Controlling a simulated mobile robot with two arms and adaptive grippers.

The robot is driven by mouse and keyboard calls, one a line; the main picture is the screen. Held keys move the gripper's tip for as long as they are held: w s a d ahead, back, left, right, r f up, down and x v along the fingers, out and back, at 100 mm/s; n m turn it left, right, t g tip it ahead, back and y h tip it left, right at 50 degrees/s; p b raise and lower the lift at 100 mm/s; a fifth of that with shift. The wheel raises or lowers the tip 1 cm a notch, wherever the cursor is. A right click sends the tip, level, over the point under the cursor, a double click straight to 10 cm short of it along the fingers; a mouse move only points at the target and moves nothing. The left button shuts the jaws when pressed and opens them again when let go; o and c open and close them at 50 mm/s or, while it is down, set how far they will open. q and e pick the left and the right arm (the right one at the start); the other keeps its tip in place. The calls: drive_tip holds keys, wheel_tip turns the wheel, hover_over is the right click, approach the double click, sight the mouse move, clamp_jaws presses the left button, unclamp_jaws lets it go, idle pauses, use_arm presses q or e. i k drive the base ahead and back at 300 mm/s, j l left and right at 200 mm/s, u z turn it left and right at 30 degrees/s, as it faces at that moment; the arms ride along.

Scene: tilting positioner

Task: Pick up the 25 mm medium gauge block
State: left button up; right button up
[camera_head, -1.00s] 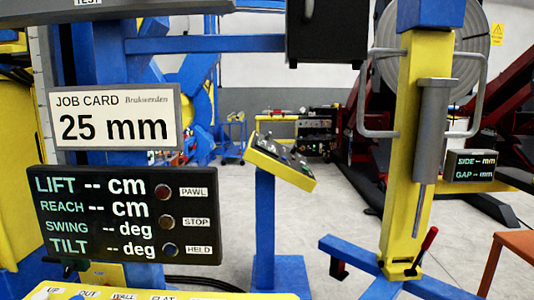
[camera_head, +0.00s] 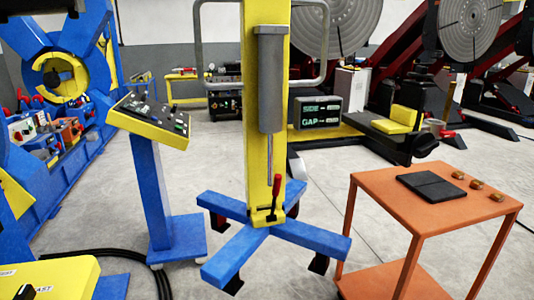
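Three small brass-coloured pieces lie in a row on the right part of an orange table: one at the back (camera_head: 457,175), one in the middle (camera_head: 477,184) and one at the front (camera_head: 497,196). They may be the gauge blocks, but they are too small to read any size, so I cannot tell which is the 25 mm medium one. A flat black pad or case (camera_head: 430,187) lies to their left on the same table. Neither of my grippers is in view.
The orange table (camera_head: 390,183) stands at the right. A yellow column (camera_head: 246,150) on blue splayed feet (camera_head: 235,255) stands left of it, with a red-handled lever. A SIDE/GAP display (camera_head: 320,112) is behind. A blue control pedestal (camera_head: 152,190) stands left. Grey floor lies between.

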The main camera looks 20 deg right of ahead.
sight(458, 175)
drive_tip(key=l, duration=0.6)
drive_tip(key=l+z, duration=0.15)
drive_tip(key=l, duration=1.05)
drive_tip(key=i+l+z, duration=0.1)
drive_tip(key=l, duration=0.5)
drive_tip(key=l+z, duration=0.1)
drive_tip(key=l, duration=0.5)
drive_tip(key=i+l, duration=0.15)
drive_tip(key=l, duration=0.45)
drive_tip(key=l+z, duration=0.15)
drive_tip(key=l, duration=0.45)
drive_tip(key=i+l, duration=0.2)
drive_tip(key=l, duration=0.35)
